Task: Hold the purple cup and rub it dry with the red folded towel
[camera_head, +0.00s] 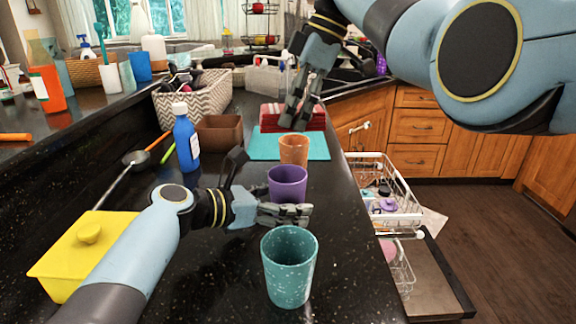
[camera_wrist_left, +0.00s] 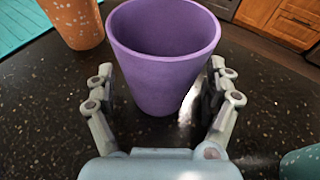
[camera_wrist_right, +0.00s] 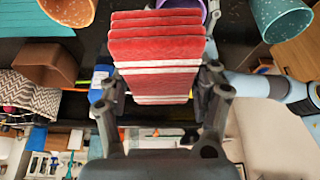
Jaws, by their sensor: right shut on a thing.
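The purple cup (camera_head: 288,183) stands upright on the dark counter. My left gripper (camera_head: 262,190) is open at the cup; in the left wrist view its fingers (camera_wrist_left: 160,100) are spread to either side of the cup's lower part (camera_wrist_left: 165,60). Whether either finger touches it is unclear. The red folded towel (camera_head: 317,118) shows at the far side of the teal mat, behind my right gripper (camera_head: 297,116). In the right wrist view my right gripper (camera_wrist_right: 163,95) is shut on the red and white striped towel (camera_wrist_right: 155,48).
An orange cup (camera_head: 294,149) stands just behind the purple cup, by the teal mat (camera_head: 262,145). A teal cup (camera_head: 289,270) stands close in front. A blue bottle (camera_head: 185,138) and yellow box (camera_head: 75,255) are left. The counter ends at right beside an open dishwasher rack (camera_head: 375,190).

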